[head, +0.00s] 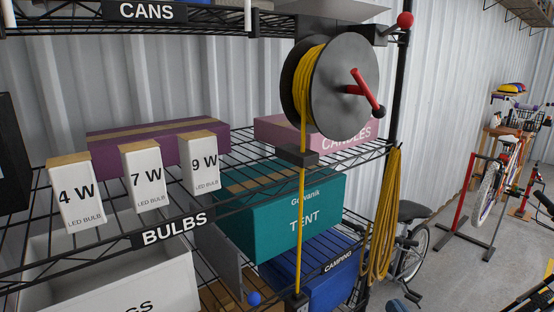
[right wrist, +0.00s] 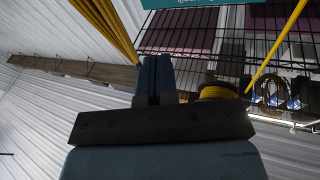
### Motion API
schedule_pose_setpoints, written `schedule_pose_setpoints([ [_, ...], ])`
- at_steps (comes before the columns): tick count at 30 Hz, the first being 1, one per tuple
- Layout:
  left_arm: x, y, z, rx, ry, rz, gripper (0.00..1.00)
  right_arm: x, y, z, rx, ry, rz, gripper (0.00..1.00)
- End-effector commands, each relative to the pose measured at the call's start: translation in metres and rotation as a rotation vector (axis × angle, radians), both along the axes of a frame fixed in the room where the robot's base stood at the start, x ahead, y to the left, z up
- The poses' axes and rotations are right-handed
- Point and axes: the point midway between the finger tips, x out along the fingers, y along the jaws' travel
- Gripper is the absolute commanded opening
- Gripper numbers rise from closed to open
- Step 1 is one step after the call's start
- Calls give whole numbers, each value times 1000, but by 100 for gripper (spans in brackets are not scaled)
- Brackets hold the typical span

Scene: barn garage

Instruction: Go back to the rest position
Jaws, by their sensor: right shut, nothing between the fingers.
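My right gripper (right wrist: 153,78) shows in the right wrist view, its two blue-grey fingers together and with nothing between them. It points toward the wire shelf rack and is apart from the goods there. In that view a yellow cord hangs on the left, and a yellow coil shows beside the fingers. My left gripper is not in view.
A wire shelf rack holds white bulb boxes (head: 140,178), a teal tent box (head: 290,213) and a blue camping box (head: 310,270). A cord reel (head: 340,88) and a looped yellow cord (head: 381,215) hang at its right end. Bicycles (head: 487,185) stand farther right on open floor.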

Motion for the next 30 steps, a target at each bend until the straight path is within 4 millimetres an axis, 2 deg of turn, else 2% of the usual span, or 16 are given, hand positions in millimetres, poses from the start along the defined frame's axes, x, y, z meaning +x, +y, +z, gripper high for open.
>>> schedule_pose_setpoints([
  [1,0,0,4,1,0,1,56,-23,8,-35,-26,90,-10,0],
  [3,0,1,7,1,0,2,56,-55,18,-78,-75,201,-19,0],
  [5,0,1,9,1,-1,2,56,-85,27,-112,-115,296,-21,0],
  [6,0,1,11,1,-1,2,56,-106,32,-132,-142,356,-20,0],
  [9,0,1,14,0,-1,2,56,-156,43,-173,-205,492,-13,0],
  [12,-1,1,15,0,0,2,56,-196,52,-200,-252,593,-1,0],
  [15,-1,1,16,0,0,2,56,-223,57,-215,-282,657,9,0],
  [18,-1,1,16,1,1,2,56,-235,60,-222,-297,684,16,0],
  [30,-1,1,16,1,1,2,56,-236,60,-222,-298,686,16,0],
])
